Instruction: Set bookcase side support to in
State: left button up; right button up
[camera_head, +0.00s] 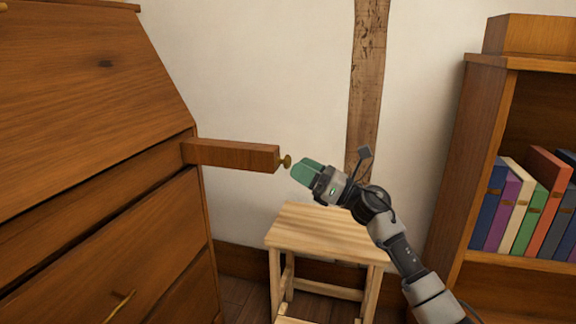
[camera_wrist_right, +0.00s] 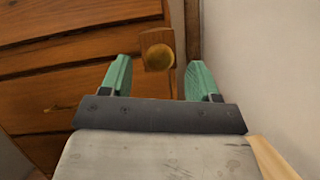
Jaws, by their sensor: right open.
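The side support (camera_head: 232,155) is a brown wooden bar sticking out from the slant-front wooden cabinet (camera_head: 95,110), so it stands pulled out. A small brass knob (camera_head: 286,161) sits on its free end. My right gripper (camera_head: 297,168) is just to the right of the knob, pointing at it. In the right wrist view, the green fingers of my right gripper (camera_wrist_right: 160,80) are apart, with the knob (camera_wrist_right: 158,57) showing beyond the gap between them. The gripper is open and empty; I cannot tell whether it touches the knob. My left gripper is not in view.
A light wooden stool (camera_head: 325,232) stands below my right arm. A bookcase (camera_head: 478,160) with several coloured books (camera_head: 530,205) is at the right. A white wall (camera_head: 270,80) with a timber post (camera_head: 366,80) is behind. The space around the bar is clear.

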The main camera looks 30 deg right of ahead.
aim_at(290, 162)
jog(key=shift+x, duration=2)
